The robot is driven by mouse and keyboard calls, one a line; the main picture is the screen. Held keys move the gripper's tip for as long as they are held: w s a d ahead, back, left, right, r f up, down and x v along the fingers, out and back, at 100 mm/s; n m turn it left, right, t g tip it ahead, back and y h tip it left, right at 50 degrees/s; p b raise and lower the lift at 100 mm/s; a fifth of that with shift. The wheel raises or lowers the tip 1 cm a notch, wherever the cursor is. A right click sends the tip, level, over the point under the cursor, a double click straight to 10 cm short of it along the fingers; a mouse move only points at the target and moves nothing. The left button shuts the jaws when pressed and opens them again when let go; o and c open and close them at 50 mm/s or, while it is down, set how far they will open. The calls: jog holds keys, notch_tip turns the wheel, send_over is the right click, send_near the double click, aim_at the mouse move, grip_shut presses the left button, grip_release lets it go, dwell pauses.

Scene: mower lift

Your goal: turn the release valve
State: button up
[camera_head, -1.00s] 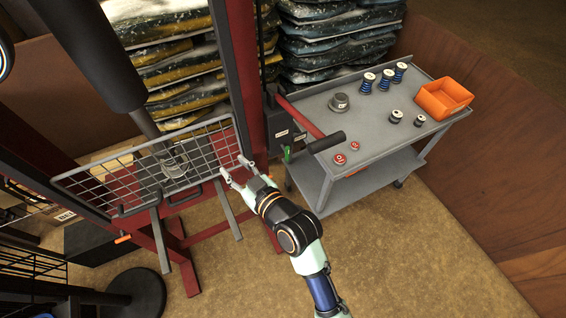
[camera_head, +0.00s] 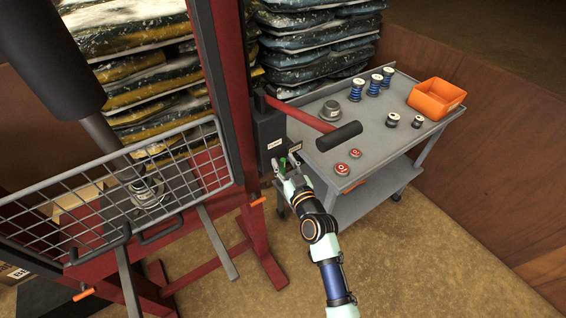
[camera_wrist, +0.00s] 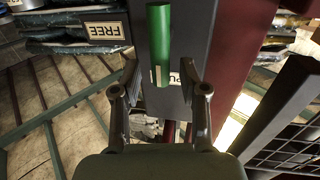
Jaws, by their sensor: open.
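The release valve shows as a green handle (camera_wrist: 159,42) in the wrist view, in front of the dark pump box (camera_head: 268,132) on the red press frame. In the head view the green handle (camera_head: 283,164) is a small patch by my gripper (camera_head: 284,168). In the wrist view my gripper (camera_wrist: 160,90) is open, with one finger on either side of the handle's lower end. I see gaps between the handle and both fingers. Whether the handle's end lies fully between the fingertips in depth I cannot tell.
A red pump lever with a black grip (camera_head: 338,136) sticks out over the grey cart (camera_head: 372,140). The cart holds springs, small red parts and an orange bin (camera_head: 437,98). A wire mesh guard (camera_head: 190,172) stands left of my gripper.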

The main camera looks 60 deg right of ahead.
jog(key=shift+w+d, duration=0.35)
jog(key=shift+w, duration=0.05)
grip_shut()
